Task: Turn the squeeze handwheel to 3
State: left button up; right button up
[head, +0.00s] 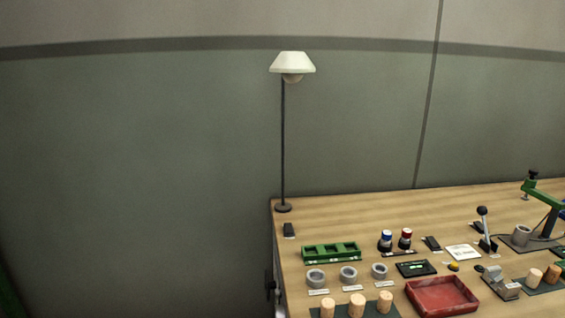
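A green machine (540,194) stands at the right end of the bench, cut off by the picture edge. A small black knob (534,174) sits on its top. A dark fitting (271,290) shows at the left side of the bench, low in the picture. I cannot tell which part is the squeeze handwheel, and no number on a wheel is readable. Neither of my grippers is in view.
The wooden bench (340,215) holds a green tray (331,261), grey rings (348,274), corks (357,305), a red tray (442,310), a black-knobbed lever (485,228) and a lamp (283,150). The bench's back strip is mostly clear. Open floor or wall lies left.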

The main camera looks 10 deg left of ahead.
aim_at(268, 285)
jog(key=z, duration=0.7)
jog(key=j+z, duration=0.8)
jog(key=z, duration=0.15)
jog(key=k+j+z, duration=0.1)
jog(key=j+z, duration=0.35)
jog(key=k+j+z, duration=0.15)
jog(key=j+z, duration=0.15)
jog(key=z, duration=0.15)
